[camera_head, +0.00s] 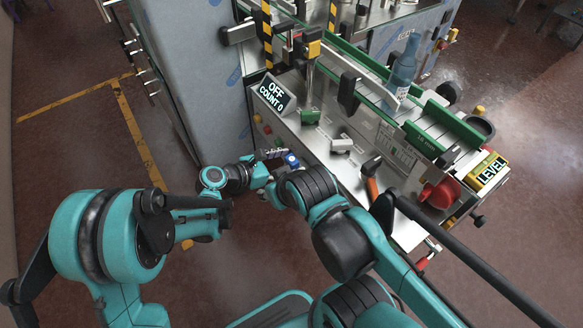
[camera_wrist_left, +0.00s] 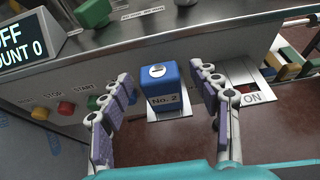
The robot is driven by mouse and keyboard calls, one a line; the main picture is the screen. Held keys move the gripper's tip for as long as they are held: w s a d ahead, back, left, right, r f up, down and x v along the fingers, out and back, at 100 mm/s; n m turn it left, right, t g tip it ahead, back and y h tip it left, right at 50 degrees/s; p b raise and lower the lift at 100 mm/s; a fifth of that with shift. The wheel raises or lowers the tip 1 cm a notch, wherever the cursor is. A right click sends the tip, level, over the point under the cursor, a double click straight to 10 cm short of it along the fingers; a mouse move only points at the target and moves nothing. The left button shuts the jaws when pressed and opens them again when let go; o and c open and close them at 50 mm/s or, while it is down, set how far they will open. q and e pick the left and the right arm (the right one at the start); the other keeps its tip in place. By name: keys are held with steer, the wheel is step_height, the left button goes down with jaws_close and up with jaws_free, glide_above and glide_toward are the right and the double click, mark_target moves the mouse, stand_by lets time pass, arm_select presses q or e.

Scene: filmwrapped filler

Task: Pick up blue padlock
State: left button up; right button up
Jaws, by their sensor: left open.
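The blue padlock (camera_wrist_left: 162,87), with a white label reading "No. 2", is mounted upright on the machine's front panel, in the middle of the left wrist view. It also shows small in the head view (camera_head: 292,160). My left gripper (camera_wrist_left: 160,78) is open, with one finger on each side of the padlock. Gaps show between the fingers and the padlock, so neither finger appears to touch it. In the head view my left gripper (camera_head: 275,155) is at the panel beside the padlock. My right gripper cannot be made out.
A display reading "OFF COUNT 0" (camera_head: 273,94) sits above the panel.

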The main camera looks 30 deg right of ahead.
arm_select(q)
steer(key=shift+x, duration=0.75)
steer(key=shift+r, duration=0.1)
steer(key=shift+c, duration=0.9)
jaws_close()
steer(key=shift+r, duration=0.1)
